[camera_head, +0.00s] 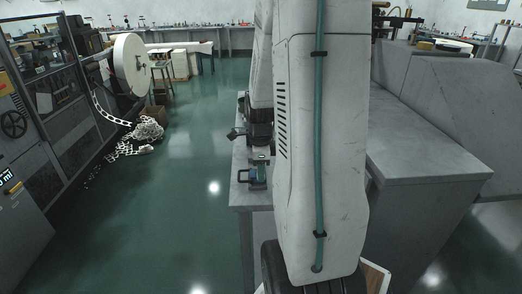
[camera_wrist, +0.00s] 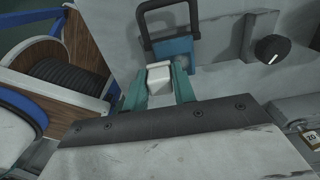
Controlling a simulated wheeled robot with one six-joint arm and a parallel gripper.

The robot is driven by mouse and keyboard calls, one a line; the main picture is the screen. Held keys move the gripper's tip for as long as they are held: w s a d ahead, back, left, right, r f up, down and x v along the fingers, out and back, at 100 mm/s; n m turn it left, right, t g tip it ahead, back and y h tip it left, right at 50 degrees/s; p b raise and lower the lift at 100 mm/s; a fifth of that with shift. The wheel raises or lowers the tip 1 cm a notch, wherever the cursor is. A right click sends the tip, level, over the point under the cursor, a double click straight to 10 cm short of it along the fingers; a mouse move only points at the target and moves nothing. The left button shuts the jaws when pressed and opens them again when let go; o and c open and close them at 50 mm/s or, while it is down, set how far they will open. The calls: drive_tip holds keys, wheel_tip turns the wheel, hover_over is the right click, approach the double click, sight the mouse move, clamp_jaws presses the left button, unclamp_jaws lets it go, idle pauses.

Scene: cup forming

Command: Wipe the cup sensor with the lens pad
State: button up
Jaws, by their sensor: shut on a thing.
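My gripper (camera_wrist: 160,78) has two teal fingers, shut on a small white block (camera_wrist: 158,74), which looks like the lens pad. Just beyond the fingertips is a blue block (camera_wrist: 173,48) with a dark loop-shaped bracket, which may be the cup sensor. The white block is close to its near side; I cannot tell whether they touch.
The grey bench top (camera_head: 420,160) is bare to the right of my arm. A black knob (camera_wrist: 272,48) is right of the blue block. A wood-sided thing with a black ribbed roll (camera_wrist: 68,78) is at left. A machine with a white reel (camera_head: 131,66) stands across the open green floor.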

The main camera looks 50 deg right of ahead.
drive_tip(key=shift+s+a, duration=0.25)
drive_tip(key=shift+a, duration=0.05)
wheel_tip(320, 180, up, 3)
drive_tip(key=shift+d, duration=0.1)
drive_tip(key=shift+r, duration=2.75)
